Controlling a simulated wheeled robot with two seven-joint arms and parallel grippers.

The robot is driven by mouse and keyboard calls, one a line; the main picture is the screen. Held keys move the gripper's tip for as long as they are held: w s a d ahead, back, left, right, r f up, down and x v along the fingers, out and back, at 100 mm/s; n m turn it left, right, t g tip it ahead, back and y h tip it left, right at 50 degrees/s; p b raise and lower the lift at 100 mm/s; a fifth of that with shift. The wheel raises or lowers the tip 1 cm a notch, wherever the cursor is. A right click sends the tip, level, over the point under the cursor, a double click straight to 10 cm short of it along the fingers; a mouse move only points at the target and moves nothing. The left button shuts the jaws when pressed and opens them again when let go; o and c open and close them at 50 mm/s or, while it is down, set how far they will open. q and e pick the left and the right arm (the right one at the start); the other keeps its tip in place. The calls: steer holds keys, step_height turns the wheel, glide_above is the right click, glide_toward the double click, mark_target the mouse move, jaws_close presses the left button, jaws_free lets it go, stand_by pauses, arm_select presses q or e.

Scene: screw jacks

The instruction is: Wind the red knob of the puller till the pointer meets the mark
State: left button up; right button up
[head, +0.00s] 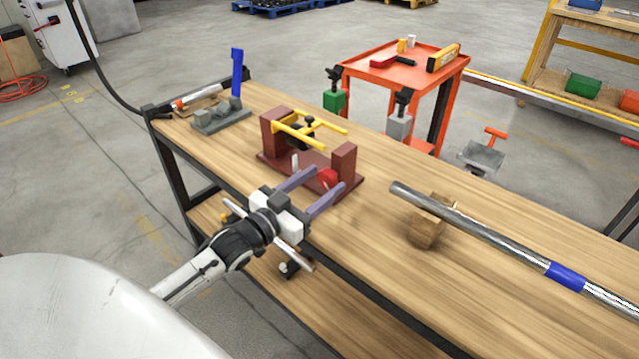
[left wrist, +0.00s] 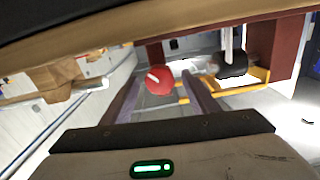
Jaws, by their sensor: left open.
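The puller stands on the wooden bench, with a dark red base and posts (head: 343,163) and a yellow frame (head: 298,133). Its red knob (head: 327,178) sits low beside the right post; it also shows in the left wrist view (left wrist: 159,80), with a white line on it. A small white upright piece (head: 295,161), perhaps the pointer or the mark, stands by the base. My left gripper (head: 322,186) is open, its two purple-grey fingers reaching towards the knob. In the wrist view the knob appears between the fingers, with no clear contact. My right gripper is not in view.
A metal pipe with a blue band (head: 566,276) rests on a wooden block (head: 428,232) at the right. An orange cart (head: 365,70) is behind the bench (head: 375,262).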

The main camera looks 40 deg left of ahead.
arm_select(q)
steer(key=c, duration=1)
steer(key=shift+r+m+p, duration=0.1)
steer(key=shift+m+p, duration=0.5)
steer(key=shift+m, duration=0.1)
steer(key=shift+c, duration=0.2)
steer(key=o, duration=1)
steer(key=shift+o, duration=0.2)
steer(key=shift+s, duration=0.1)
steer(key=s, duration=1)
steer(key=shift+a, duration=0.4)
steer(key=shift+s, duration=0.1)
